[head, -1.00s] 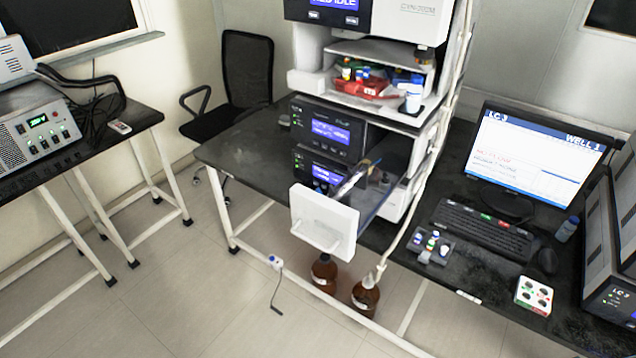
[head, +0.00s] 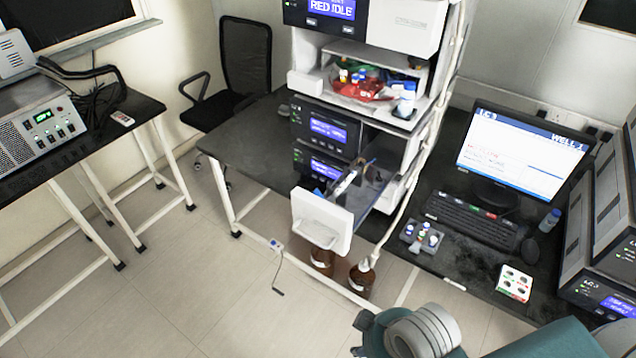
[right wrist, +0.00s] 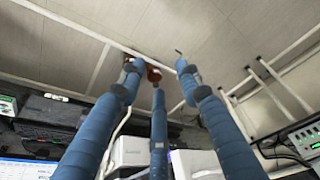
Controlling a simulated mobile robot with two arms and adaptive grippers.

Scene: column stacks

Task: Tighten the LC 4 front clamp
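The instrument stack has an open drawer with a white front panel (head: 321,220) in the head view. A slim pale column or fitting (head: 346,181) lies in the drawer. I cannot make out an LC 4 label or a front clamp for certain. My right arm shows at the bottom right of the head view, well short of the drawer, with its fingers out of that view. In the right wrist view my right gripper (right wrist: 158,76) has its blue fingers spread, with nothing between them. My left gripper is not in view.
Brown bottles (head: 360,281) stand below the drawer. The right bench holds a monitor (head: 524,150) reading LC 3, a keyboard (head: 474,216), a small vial rack (head: 421,238) and a white button box (head: 515,283). A chair (head: 243,70) stands behind.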

